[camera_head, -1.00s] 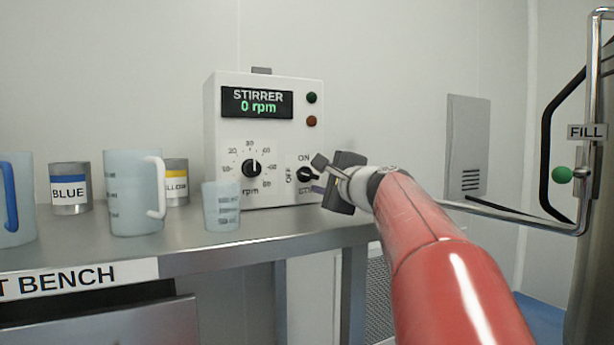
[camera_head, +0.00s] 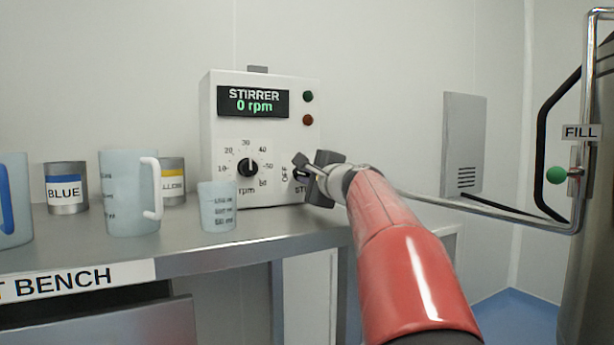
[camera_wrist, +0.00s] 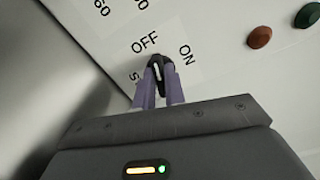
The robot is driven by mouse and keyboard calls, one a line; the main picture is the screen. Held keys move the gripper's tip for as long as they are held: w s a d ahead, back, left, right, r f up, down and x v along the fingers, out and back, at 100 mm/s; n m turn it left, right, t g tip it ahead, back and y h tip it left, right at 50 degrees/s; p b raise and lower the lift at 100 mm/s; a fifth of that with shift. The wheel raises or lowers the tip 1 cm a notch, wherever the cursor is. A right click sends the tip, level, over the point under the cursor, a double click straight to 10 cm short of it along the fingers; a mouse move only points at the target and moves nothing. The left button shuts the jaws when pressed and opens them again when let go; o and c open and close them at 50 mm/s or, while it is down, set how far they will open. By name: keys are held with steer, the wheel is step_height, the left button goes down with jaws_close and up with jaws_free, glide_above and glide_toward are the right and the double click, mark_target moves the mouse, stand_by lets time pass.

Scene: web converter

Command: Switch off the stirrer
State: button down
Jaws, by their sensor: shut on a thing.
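The white stirrer box (camera_head: 222,150) stands on the bench; its display (camera_head: 253,102) reads 0 rpm. Its small black ON/OFF switch knob (camera_wrist: 157,66) sits between my fingertips in the wrist view. The knob's white mark points about toward the OFF label (camera_wrist: 145,42); the ON label (camera_wrist: 186,53) is to its right. My gripper (camera_wrist: 160,88) is shut on the switch knob. In the head view my gripper (camera_head: 304,172) is at the lower right of the stirrer's face and hides most of the switch.
The round speed dial (camera_head: 247,168) is left of the switch. A green button (camera_head: 308,97) and a red-brown button (camera_head: 308,120) are above it. A small beaker (camera_head: 217,208), a jug (camera_head: 128,195) and the blue-labelled can (camera_head: 66,188) stand on the bench (camera_head: 200,260) to the left.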

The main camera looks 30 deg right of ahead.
steer(key=shift+f+n+b, duration=0.3)
steer(key=shift+n+b, duration=0.4)
steer(key=shift+b, duration=0.25)
steer(key=shift+r+n+b, duration=0.15)
steer(key=shift+n+b, duration=0.5)
steer(key=shift+n, duration=0.35)
steer(key=c, duration=1.5)
jaws_free()
steer(key=shift+o, duration=0.2)
steer(key=shift+r, duration=0.1)
steer(key=s+b, duration=0.1)
steer(key=s, duration=0.6)
steer(key=shift+s+d, duration=0.1)
steer(key=shift+s, duration=0.25)
